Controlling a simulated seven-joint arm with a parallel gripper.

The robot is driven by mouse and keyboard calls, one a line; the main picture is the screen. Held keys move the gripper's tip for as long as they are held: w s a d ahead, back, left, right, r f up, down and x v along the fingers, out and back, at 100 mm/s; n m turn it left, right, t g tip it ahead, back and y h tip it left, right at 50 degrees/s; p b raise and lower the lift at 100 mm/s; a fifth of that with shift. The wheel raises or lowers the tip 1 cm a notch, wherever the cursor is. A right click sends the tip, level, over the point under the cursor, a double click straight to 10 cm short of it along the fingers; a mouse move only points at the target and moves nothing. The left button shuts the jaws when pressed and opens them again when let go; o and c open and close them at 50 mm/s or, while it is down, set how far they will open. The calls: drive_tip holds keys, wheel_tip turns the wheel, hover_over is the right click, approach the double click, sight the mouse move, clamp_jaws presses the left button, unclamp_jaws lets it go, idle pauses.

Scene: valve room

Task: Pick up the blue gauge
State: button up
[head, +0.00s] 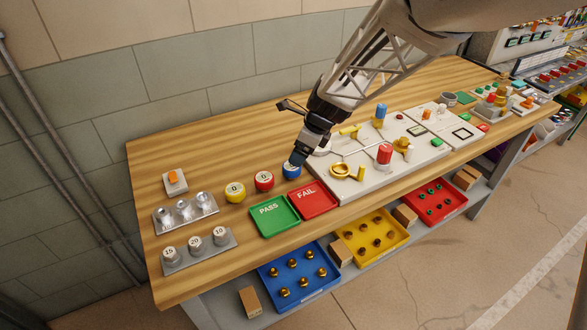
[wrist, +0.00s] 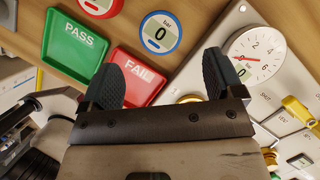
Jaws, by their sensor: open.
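The blue gauge (head: 291,171) stands on the wooden bench, behind the red tray, and is partly hidden by my gripper in the head view. In the wrist view the blue gauge (wrist: 160,34) shows its round white face with a 0, ahead of and between the fingertips. My gripper (head: 297,160) is above and close to the gauge in the head view. In the wrist view my gripper (wrist: 161,66) is open, its two dark fingers apart with nothing between them.
A red gauge (head: 264,181) and a yellow gauge (head: 235,192) stand to the left. Green PASS (head: 273,217) and red FAIL (head: 313,200) trays lie in front. A white valve panel (head: 345,190) with a dial (wrist: 257,54) is close on the right.

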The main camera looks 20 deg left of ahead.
sight(292, 171)
drive_tip(key=shift+f, duration=0.1)
drive_tip(key=shift+x, duration=1.2)
drive_tip(key=shift+f, duration=0.1)
drive_tip(key=shift+x, duration=2.5)
drive_tip(key=c, duration=1.1)
